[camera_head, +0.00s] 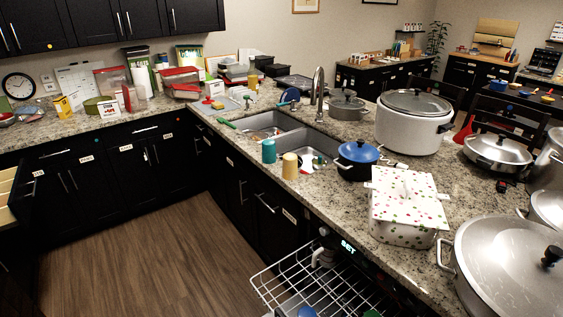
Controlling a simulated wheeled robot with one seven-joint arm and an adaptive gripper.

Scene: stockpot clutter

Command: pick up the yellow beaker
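The yellow beaker (290,166) stands upright on the granite counter, at its front edge beside the sink. A teal cup (269,151) stands just to its left, with a small gap. The beaker's near side is in plain view, with nothing in front of it. My gripper does not show in this view.
The sink (262,127) lies behind the cups. A blue-lidded pot (357,159) stands right of the beaker, and a polka-dot covered pot (402,232) is nearer. Below the counter, an open dishwasher rack (300,284) juts over the wooden floor (150,240), which is clear to the left.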

